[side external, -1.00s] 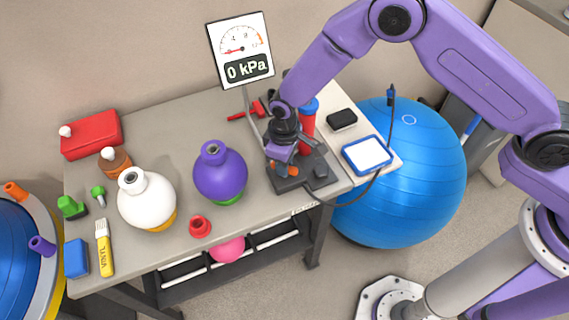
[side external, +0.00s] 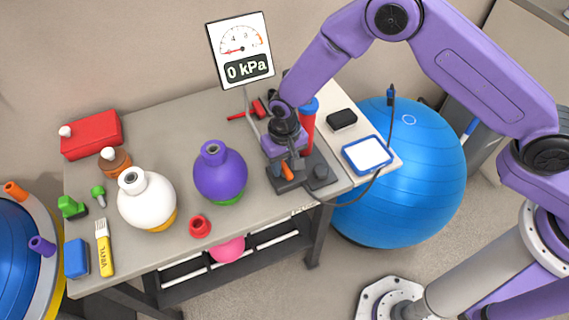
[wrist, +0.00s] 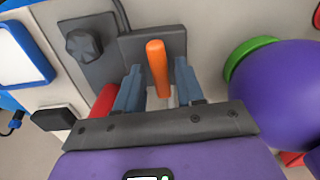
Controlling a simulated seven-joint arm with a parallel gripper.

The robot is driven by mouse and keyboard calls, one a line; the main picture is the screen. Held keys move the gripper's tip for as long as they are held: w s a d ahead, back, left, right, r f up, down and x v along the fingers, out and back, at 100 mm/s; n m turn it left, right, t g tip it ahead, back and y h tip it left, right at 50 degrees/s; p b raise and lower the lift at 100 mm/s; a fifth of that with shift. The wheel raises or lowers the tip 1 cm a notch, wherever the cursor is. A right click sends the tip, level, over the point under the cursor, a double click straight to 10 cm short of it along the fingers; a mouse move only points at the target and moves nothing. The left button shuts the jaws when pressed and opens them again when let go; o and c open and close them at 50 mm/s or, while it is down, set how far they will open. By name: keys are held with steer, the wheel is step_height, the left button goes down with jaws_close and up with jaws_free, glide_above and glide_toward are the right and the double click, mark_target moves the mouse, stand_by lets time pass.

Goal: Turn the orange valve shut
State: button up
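The orange valve lever (wrist: 157,66) shows in the wrist view on a dark grey base plate (wrist: 174,40). My gripper (wrist: 158,75) is open, with one blue-grey finger on each side of the lever. A gap shows between the lever and each finger, and I see no contact. In the side view, the lever (side external: 287,171) shows just below my gripper (side external: 284,158), on the dark base (side external: 323,186). The gauge (side external: 241,50) reads 0 kPa.
A red cylinder with a blue top (side external: 308,122) stands close behind my gripper. A purple flask (side external: 220,176) stands to the left. A blue-framed pad (side external: 367,155) and a black block (side external: 342,119) lie to the right.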

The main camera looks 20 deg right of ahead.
mark_target(284, 166)
steer(key=shift+r, duration=3)
steer(key=shift+r, duration=0.1)
step_height(284, 166, up, 17)
steer(key=shift+r, duration=0.15)
steer(key=shift+d, duration=0.1)
steer(key=s+d+r+n, duration=0.1)
steer(key=s+d+n, duration=1)
steer(key=s+d, duration=1.6)
steer(key=shift+d+r+n, duration=0.3)
steer(key=shift+d+n, duration=0.1)
steer(key=shift+d, duration=0.1)
